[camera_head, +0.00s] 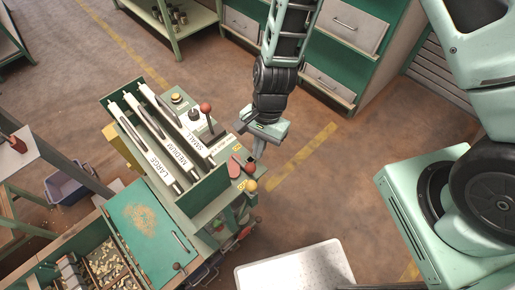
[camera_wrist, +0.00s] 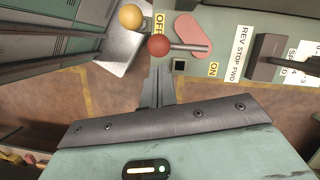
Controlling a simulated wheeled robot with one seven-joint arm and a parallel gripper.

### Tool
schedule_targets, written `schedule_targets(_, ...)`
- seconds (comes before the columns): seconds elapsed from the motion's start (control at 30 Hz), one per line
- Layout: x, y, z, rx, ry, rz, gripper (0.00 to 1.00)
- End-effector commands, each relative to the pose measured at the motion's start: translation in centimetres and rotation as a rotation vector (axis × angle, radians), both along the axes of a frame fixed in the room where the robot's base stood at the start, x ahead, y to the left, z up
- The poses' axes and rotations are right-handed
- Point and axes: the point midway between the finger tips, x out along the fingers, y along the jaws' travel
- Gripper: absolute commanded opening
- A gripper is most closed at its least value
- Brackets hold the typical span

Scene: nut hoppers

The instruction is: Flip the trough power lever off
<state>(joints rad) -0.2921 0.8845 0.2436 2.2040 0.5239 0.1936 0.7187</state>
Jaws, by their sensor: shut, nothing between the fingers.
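The lever with the red ball (camera_wrist: 158,45) and a short metal rod sticks out from the machine panel. In the wrist view it lies between an OFF label (camera_wrist: 158,22) and an ON label (camera_wrist: 213,68), with the ball nearer OFF in the picture. The red ball also shows in the head view (camera_head: 250,168), beside a red plate (camera_head: 234,168). My gripper (camera_wrist: 158,72) is shut and empty, its fingertips just below the ball in the wrist view. I cannot tell whether they touch it. In the head view my gripper (camera_head: 258,146) is at the machine's right end.
A yellow ball knob (camera_wrist: 130,17) is close to the red one. A dark selector (camera_wrist: 266,57) sits by a REV STOP FWD label (camera_wrist: 238,48). Another red-ball lever (camera_head: 206,107) stands by the SMALL trough. A pale perforated table (camera_head: 295,270) is nearby; open floor (camera_head: 320,190) lies right.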

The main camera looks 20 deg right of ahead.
Motion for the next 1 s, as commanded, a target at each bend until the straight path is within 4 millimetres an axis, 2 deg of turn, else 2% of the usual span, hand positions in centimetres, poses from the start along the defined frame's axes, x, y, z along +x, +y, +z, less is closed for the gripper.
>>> schedule_targets(0.03, 0.3, -0.2, 1.3, 0.000, -0.001, -0.001, 0.00)
schedule_targets(0.3, 1.5, -1.5, 5.7, 0.000, -0.002, -0.003, 0.00)
schedule_targets(0.43, 1.9, -2.0, 7.2, 0.000, -0.002, -0.003, 0.00)
schedule_targets(0.6, 2.1, -2.4, 7.8, -0.001, -0.002, -0.002, 0.00)
schedule_targets(1.0, 2.2, -2.4, 7.7, 0.000, -0.003, -0.002, 0.00)
